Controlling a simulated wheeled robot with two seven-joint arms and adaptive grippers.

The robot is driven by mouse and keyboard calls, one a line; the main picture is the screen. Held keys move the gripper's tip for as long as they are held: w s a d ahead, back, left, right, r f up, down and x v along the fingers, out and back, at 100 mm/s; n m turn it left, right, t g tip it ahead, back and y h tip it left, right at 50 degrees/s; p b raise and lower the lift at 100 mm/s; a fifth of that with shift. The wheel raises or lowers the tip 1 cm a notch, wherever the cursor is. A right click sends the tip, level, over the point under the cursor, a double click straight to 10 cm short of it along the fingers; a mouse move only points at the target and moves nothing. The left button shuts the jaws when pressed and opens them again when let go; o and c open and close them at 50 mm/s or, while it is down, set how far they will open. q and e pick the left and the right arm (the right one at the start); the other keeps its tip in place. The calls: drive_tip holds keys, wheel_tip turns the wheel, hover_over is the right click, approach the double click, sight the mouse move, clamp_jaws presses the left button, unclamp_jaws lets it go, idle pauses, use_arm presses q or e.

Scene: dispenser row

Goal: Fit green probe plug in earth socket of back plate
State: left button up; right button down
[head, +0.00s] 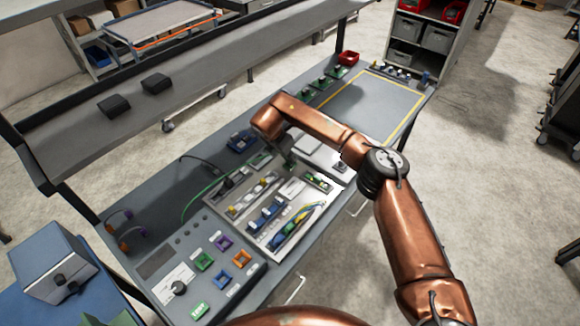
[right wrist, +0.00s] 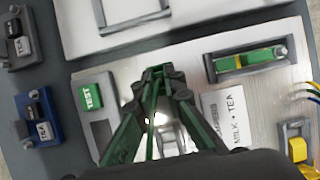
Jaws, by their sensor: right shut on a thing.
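My right gripper (head: 289,166) is over the back part of the panel group. In the right wrist view its fingers (right wrist: 157,76) are close together, shut on the green probe plug, which is mostly hidden between them. A green cable (head: 194,199) loops over the bench to the left. The pale metal back plate (right wrist: 190,72) lies below the fingers. On it a green and yellow terminal (right wrist: 250,60) sits in a dark frame, right of the fingers. I cannot tell whether the plug touches the plate or which opening is the earth socket. My left gripper is out of view.
A tray with blue parts and coloured wires (head: 290,228) is nearer. A console with coloured sockets (head: 205,260) stands at the front left. A yellow-outlined area (head: 365,105) at the back right is mostly clear.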

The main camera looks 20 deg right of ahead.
drive_tip(key=shift+f, duration=0.1)
drive_tip(key=c, duration=1.9)
unclamp_jaws()
drive_tip(key=shift+c, duration=0.2)
drive_tip(key=shift+o, duration=0.3)
drive_tip(key=shift+o, duration=0.7)
drive_tip(key=shift+r+p, duration=1.85)
drive_tip(key=shift+r, duration=1.75)
